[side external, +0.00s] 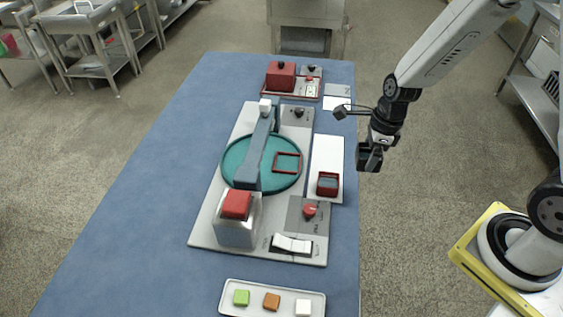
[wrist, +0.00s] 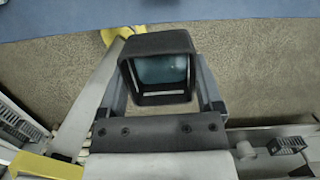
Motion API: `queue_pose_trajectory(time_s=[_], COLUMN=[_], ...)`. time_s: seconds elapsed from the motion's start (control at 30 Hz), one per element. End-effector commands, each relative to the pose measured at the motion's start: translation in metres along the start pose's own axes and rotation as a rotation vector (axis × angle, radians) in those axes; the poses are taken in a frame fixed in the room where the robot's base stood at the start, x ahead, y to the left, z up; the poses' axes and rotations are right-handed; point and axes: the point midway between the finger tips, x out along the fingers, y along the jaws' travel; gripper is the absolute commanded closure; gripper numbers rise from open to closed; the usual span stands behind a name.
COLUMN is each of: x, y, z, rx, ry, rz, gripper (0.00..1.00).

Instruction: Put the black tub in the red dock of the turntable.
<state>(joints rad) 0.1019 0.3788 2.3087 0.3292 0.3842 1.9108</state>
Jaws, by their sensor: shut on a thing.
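My gripper (side external: 376,148) is shut on the black tub (side external: 368,160), held in the air just past the right edge of the table in the side view. In the wrist view, the black tub (wrist: 160,43) sits between the two fingers of my gripper (wrist: 161,90), and something bluish-grey shows inside its dark rim. The red dock (side external: 287,153) is a square red frame on the right part of the teal turntable (side external: 240,178). The dock looks empty and lies left of my gripper, well apart from the tub.
A blue-grey arm (side external: 262,140) spans the turntable. A small red tub (side external: 328,190) stands on a white strip (side external: 326,150) between turntable and table edge. A red knob (side external: 309,210), a white rocker switch (side external: 291,244) and a red-topped metal block (side external: 236,230) are in front.

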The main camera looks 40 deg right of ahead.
Motion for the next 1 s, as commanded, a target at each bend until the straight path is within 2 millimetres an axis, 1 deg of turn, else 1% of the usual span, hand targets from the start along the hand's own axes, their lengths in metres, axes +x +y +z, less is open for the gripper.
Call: queue_pose_trajectory(time_s=[0.3,0.4,0.5,0.6,0.77,1.0], x=[-0.003,-0.004,-0.005,-0.005,-0.005,0.001], y=[0.002,0.004,0.006,0.008,0.008,0.001], z=[0.055,0.072,0.084,0.09,0.092,0.099], rx=[0.016,0.025,0.033,0.038,0.042,0.041], ry=[-0.001,0.0,0.001,0.002,0.002,0.002], rz=[-0.004,-0.006,-0.008,-0.008,-0.009,-0.009], gripper=[0.72,0.72,0.72,0.72,0.72,0.72])
